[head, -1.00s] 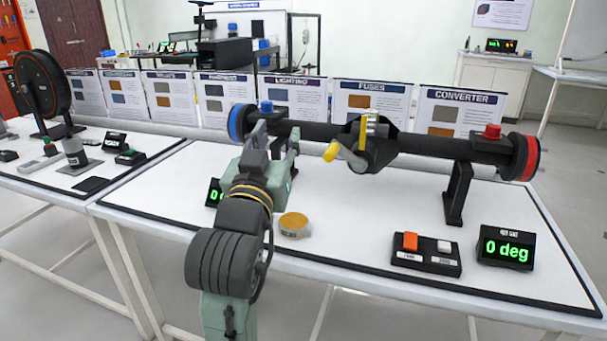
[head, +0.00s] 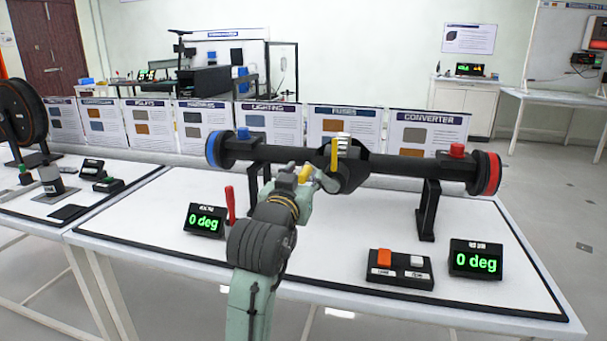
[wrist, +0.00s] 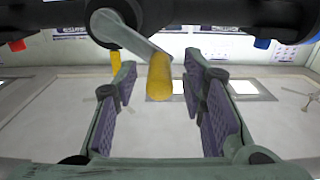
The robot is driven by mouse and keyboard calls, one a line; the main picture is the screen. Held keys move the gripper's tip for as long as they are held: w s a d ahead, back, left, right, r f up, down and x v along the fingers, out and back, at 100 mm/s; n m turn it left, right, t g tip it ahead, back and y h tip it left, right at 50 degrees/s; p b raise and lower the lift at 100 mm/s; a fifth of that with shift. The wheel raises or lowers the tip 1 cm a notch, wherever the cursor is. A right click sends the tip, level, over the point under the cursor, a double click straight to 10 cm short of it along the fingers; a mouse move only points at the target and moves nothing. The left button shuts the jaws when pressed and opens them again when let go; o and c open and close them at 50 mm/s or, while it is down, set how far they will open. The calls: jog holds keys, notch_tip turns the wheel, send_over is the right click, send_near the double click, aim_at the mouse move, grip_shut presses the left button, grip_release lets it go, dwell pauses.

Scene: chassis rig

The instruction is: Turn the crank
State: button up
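The crank sits at the middle of the black axle rig, with a grey arm (wrist: 135,38) and a yellow handle (head: 305,173). In the wrist view the yellow handle (wrist: 159,80) points toward the camera, between the two finger pads. My gripper (head: 302,178) is at the crank, and in the wrist view my gripper (wrist: 160,68) is open. Gaps show on both sides of the handle, so neither pad appears to touch it. My gripper partly hides the crank arm in the head view.
The black axle (head: 400,166) has a blue left end (head: 213,149) and a red right end (head: 493,173). Two displays, left (head: 206,220) and right (head: 475,260), read 0 deg. A red lever (head: 230,205) and a button box (head: 400,269) stand on the white table.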

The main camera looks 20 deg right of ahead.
jog(key=shift+w+d, duration=0.25)
jog(key=shift+w, duration=0.1)
jog(key=shift+c, duration=0.2)
grip_shut()
dwell(0.5)
